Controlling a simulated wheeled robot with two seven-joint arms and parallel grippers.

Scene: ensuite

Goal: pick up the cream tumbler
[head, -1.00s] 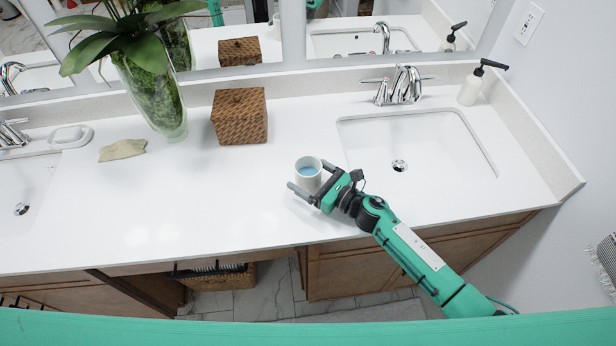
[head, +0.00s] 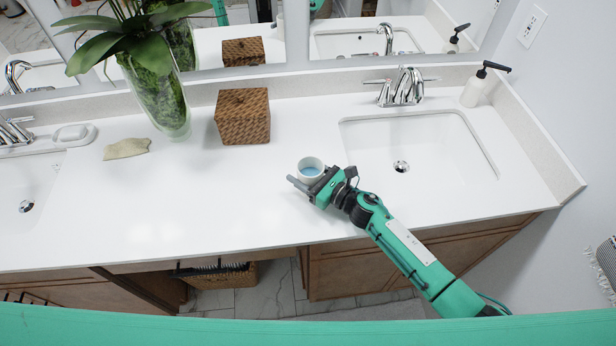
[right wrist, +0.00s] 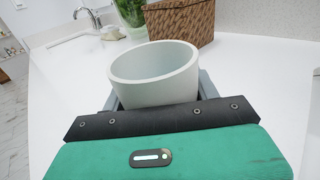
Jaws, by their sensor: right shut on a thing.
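The cream tumbler (head: 311,167) is on or just above the white counter, left of the right-hand sink, with a bluish inside. It also shows large in the right wrist view (right wrist: 155,78), its rim a little tilted in that picture. My right gripper (head: 308,184) comes in from the lower right and is shut on the tumbler, with a finger on each side of it. The gripper body hides the tumbler's lower part, so I cannot tell whether its base touches the counter. My left gripper is not in view.
A woven box (head: 242,118) stands behind and left of the tumbler. A plant in a glass vase (head: 160,100), a stone (head: 126,149) and a soap dish (head: 72,135) are further left. A sink (head: 420,150) and a soap bottle (head: 474,90) are to the right. The front-left counter is clear.

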